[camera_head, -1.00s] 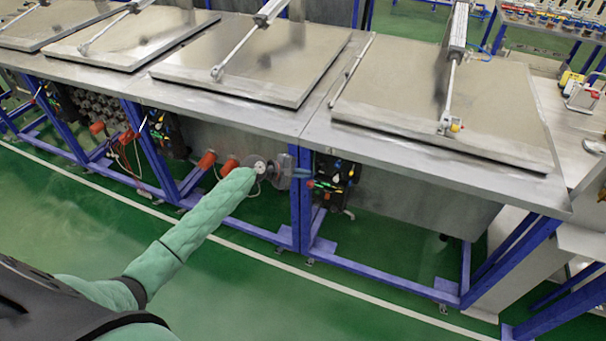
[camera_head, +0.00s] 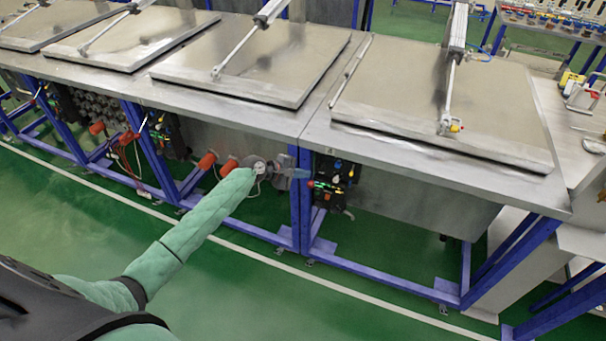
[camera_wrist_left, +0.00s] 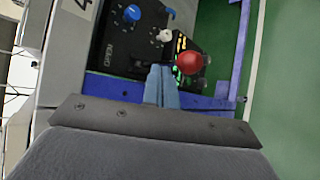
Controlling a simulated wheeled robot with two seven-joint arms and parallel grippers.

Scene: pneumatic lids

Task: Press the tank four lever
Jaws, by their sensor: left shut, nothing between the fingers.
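The tank four control panel (camera_head: 335,172) is a black box under the front edge of the right-hand tank. In the left wrist view the panel (camera_wrist_left: 112,45) lies below a label (camera_wrist_left: 83,4) reading 4. It carries a blue knob (camera_wrist_left: 132,13), a pale grey knob (camera_wrist_left: 165,35) and a red ball-shaped knob (camera_wrist_left: 189,63) beside green lights. I cannot tell which of these is the lever. My left gripper (camera_head: 306,173) is shut and empty, at the panel's left side. In the wrist view its fingertips (camera_wrist_left: 162,70) are close beside the red knob; contact is unclear.
A blue table leg (camera_head: 300,215) stands right behind my left gripper. The tank four lid (camera_head: 440,105) is down, with a pneumatic cylinder (camera_head: 457,25) above it. Orange-red fittings (camera_head: 207,160) are left of the gripper. The green floor (camera_head: 250,290) in front is clear.

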